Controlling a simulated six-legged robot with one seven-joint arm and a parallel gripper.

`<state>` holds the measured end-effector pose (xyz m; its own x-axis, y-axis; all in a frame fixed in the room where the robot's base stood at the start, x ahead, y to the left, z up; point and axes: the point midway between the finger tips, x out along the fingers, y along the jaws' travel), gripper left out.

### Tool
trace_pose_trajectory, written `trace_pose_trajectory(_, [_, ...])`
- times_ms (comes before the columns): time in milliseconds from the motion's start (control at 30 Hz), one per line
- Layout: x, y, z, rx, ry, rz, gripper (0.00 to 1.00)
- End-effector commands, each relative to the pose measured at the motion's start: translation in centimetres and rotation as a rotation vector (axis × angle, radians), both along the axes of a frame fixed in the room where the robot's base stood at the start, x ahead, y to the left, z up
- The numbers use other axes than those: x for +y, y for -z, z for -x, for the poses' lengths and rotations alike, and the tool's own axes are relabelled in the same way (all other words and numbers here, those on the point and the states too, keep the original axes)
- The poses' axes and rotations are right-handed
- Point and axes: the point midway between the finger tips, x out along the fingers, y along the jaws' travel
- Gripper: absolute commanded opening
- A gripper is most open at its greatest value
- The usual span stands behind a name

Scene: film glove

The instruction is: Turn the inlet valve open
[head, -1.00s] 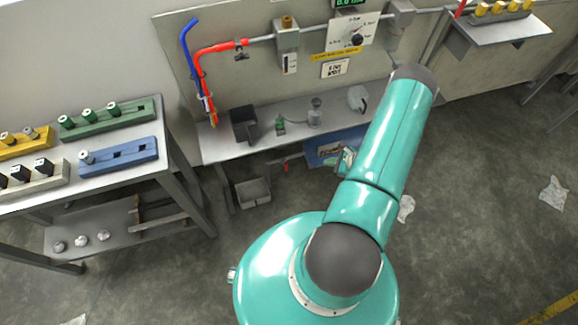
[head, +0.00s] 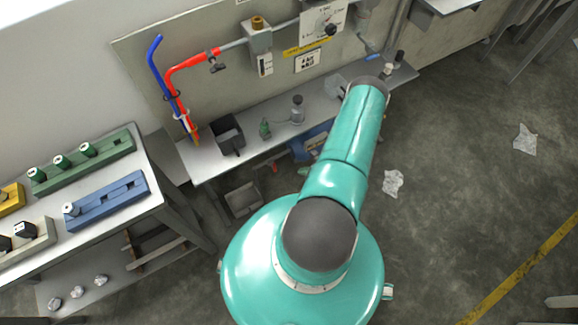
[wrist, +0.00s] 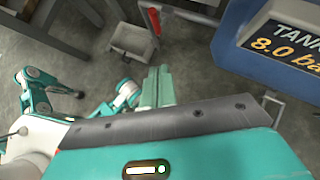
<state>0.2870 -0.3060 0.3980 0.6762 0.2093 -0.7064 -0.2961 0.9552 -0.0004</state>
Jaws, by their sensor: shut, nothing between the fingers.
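My gripper (wrist: 157,86) shows in the wrist view as two teal fingers held together, shut and empty. A red lever (wrist: 154,20) stands just beyond the fingertips, with a gap between them. The same red part (head: 273,166) shows under the bench in the head view, partly hidden. A second valve with a dark handle (head: 216,66) sits on the red pipe (head: 192,66) on the back panel. I cannot tell from labels which one is the inlet valve. In the head view my arm hides most of the gripper.
A blue tank sign (wrist: 280,40) reading 8.0 ba is right of the lever. A grey bin (head: 243,198) stands on the floor below the bench (head: 200,165). A side table (head: 60,235) with coloured blocks is at left. Crumpled paper (head: 393,183) lies on open floor at right.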

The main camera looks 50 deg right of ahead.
Motion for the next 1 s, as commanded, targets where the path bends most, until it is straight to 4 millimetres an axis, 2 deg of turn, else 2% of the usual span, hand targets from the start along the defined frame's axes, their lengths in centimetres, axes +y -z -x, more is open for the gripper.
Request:
trace_pose_trajectory(500, [2.3,6.8,-6.4,-0.002,-0.006,-0.001,0.0])
trace_pose_trajectory(700, [3.1,6.4,-9.4,-0.002,-0.004,0.001,0.0])
trace_pose_trajectory(1000, [3.4,6.4,-10.3,-0.001,-0.002,0.0,0.0])
